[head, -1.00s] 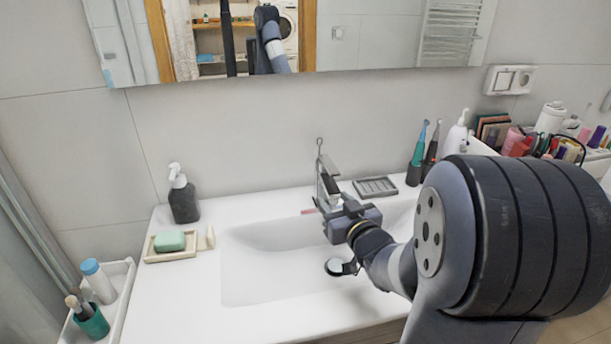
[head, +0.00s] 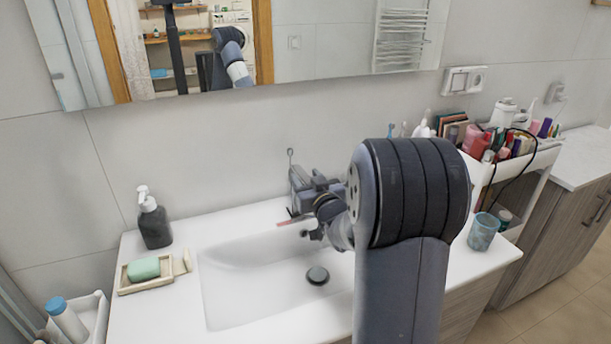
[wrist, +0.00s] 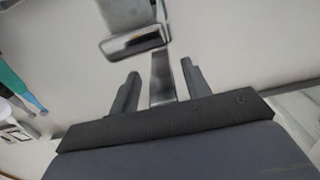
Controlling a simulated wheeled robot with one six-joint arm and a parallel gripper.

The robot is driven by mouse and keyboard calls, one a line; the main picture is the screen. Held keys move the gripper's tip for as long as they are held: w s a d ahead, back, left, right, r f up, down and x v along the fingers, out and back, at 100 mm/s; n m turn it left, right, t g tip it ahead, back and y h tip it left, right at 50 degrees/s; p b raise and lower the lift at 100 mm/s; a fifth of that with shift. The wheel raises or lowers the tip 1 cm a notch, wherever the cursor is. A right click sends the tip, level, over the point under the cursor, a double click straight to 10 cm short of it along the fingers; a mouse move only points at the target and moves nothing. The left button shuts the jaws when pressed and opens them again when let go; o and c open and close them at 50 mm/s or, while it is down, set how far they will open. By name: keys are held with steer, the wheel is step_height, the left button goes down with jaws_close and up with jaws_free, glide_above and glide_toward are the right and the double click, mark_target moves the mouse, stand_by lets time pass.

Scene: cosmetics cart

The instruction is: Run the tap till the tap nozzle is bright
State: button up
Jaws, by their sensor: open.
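The chrome tap (head: 294,176) stands at the back of the white sink, largely hidden behind my gripper in the head view. My gripper (head: 306,181) is at the tap's upper part, with the arm reaching in from the right. In the wrist view, my gripper (wrist: 159,76) is open, with one finger on each side of a narrow chrome part of the tap (wrist: 162,80). A wider chrome block of the tap (wrist: 135,40) lies just beyond the fingertips. I cannot tell whether the fingers touch it. The nozzle's brightness and any water flow cannot be made out.
The basin (head: 228,300) is empty around its dark drain (head: 317,275). A soap dispenser (head: 153,218) and a soap dish (head: 128,287) with green soap stand left. A blue cup (head: 483,232) and a crowded cosmetics cart (head: 545,158) are right. The mirror (head: 330,45) hangs above.

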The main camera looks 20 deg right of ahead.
steer(key=shift+w, duration=0.25)
steer(key=shift+c, duration=0.2)
jaws_close()
stand_by(0.4)
